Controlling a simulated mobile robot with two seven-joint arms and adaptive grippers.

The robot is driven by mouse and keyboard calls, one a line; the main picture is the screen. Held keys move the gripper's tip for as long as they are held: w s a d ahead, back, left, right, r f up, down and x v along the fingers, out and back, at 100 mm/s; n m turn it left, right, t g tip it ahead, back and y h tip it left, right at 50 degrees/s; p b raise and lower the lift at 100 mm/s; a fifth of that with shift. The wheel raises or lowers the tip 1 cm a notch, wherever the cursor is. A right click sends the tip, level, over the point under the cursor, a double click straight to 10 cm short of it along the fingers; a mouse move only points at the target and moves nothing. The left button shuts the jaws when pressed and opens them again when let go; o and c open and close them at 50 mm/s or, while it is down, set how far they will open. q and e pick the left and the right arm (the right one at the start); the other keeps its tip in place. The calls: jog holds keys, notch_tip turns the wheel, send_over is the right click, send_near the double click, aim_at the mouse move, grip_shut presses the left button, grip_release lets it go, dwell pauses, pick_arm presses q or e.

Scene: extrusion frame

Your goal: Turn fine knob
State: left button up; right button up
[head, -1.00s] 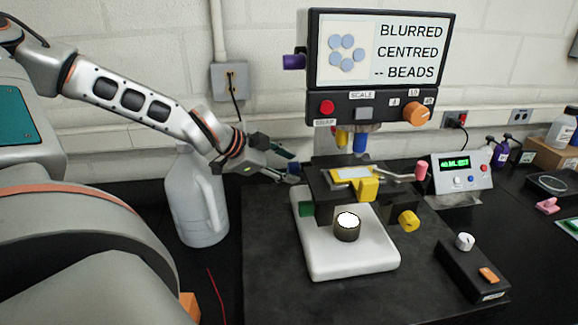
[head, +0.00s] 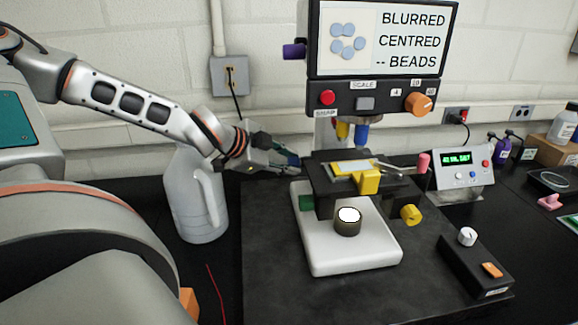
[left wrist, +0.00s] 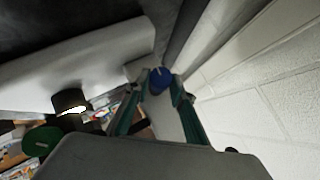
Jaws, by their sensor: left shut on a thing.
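A microscope with a white base (head: 350,250) and dark stage stands on the black bench. My left gripper (head: 292,162) is at the left rear of the stage, behind its edge. In the left wrist view a blue knob (left wrist: 160,76) with a pale mark shows at the fingertips, and the gripper is shut on it. The knob is hidden in the head view. A green knob (head: 306,203) is lower on the same side; it also shows in the left wrist view (left wrist: 41,141). The screen (head: 385,38) reads BLURRED, CENTRED, -- BEADS. My right gripper is out of view.
A large white jug (head: 195,200) stands just under my left forearm. A yellow knob (head: 411,214) is on the stage's right. A control box (head: 475,265) and a meter (head: 462,167) stand further right. The wall is close behind.

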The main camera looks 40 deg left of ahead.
pick_arm(q)
jog(key=shift+d+f+t+b, duration=0.1)
jog(key=shift+f+t+b, duration=0.25)
jog(key=shift+b, duration=0.25)
jog(key=shift+m+t+y+b, duration=0.25)
jog(key=shift+m+y+b, duration=0.15)
jog(key=shift+b, duration=0.1)
jog(key=m+t+y+b, duration=0.1)
jog(key=b, duration=0.2)
jog(key=shift+s+f+b, duration=0.1)
jog(key=shift+b, duration=0.25)
jog(key=shift+t, duration=0.4)
jog(key=shift+r, duration=0.2)
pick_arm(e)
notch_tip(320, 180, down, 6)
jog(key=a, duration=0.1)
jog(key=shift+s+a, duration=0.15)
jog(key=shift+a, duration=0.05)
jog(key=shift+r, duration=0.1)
pick_arm(q)
jog(key=o, duration=1.1)
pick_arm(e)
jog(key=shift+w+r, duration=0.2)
